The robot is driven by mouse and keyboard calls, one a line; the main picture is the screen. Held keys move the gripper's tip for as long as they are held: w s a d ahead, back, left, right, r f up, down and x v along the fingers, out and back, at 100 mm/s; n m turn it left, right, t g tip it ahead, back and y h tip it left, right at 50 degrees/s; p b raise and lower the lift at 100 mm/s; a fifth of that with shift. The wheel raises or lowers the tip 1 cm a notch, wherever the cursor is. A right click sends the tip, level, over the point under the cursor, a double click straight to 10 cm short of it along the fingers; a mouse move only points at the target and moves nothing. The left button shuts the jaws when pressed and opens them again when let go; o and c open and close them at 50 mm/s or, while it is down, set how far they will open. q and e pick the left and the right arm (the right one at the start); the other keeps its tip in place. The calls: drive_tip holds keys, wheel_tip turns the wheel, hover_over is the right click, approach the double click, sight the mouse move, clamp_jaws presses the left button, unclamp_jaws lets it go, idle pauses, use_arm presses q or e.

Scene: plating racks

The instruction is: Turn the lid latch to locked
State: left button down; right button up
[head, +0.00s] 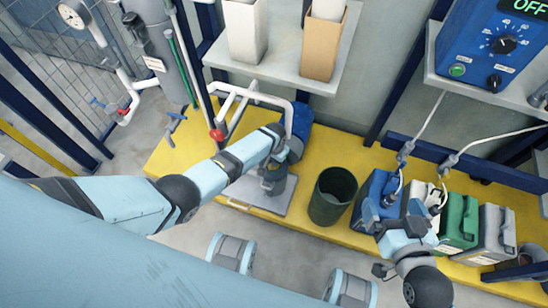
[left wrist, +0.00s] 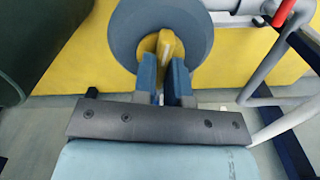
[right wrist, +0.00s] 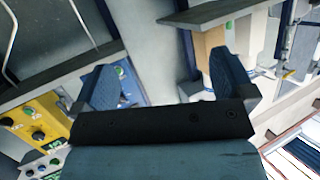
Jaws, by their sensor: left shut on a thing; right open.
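The round blue-grey lid (left wrist: 127,38) shows at the top of the left wrist view, over yellow flooring. A yellow latch handle (left wrist: 166,44) stands at its middle. My left gripper (left wrist: 164,72) is shut on the latch, with a blue finger on each side of it. My right gripper (right wrist: 165,78) is open and empty, above the row of canisters at the right of the head view.
A dark green bin (head: 333,195) stands right of my left arm. Blue, white, green and grey canisters (head: 458,222) line the yellow platform. White pipes with a red valve (head: 217,134) are close on the left. A shelf (head: 275,72) and a blue control box (head: 490,45) reading OFF are behind.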

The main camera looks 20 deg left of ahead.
use_arm(q)
drive_tip(key=shift+m, duration=0.5)
drive_tip(key=m, duration=0.2)
drive_tip(key=shift+s+m+p, duration=0.1)
drive_tip(key=shift+m+p, duration=0.2)
drive_tip(key=shift+p, duration=0.1)
drive_tip(key=m, duration=0.2)
drive_tip(key=shift+m, duration=0.4)
drive_tip(key=m, duration=0.4)
drive_tip(key=shift+d+m+p, duration=0.1)
drive_tip(key=shift+m+p, duration=0.2)
drive_tip(key=shift+s+m, duration=0.15)
drive_tip(key=shift+m, duration=1.75)
use_arm(e)
drive_tip(key=shift+s+d+f+g+h, duration=0.15)
drive_tip(key=shift+s+d+f+g, duration=0.1)
drive_tip(key=shift+f, duration=0.25)
drive_tip(key=shift+s+d+f+g+h, duration=0.2)
drive_tip(key=shift+s+d+f+g, duration=0.1)
drive_tip(key=shift+f, duration=0.15)
drive_tip(key=shift+s+d+f+g+h, duration=0.15)
drive_tip(key=shift+s+d+f+g, duration=0.1)
drive_tip(key=shift+f, duration=0.25)
drive_tip(key=shift+w, duration=0.1)
use_arm(q)
drive_tip(key=c, duration=1.2)
unclamp_jaws()
drive_tip(key=shift+o, duration=0.2)
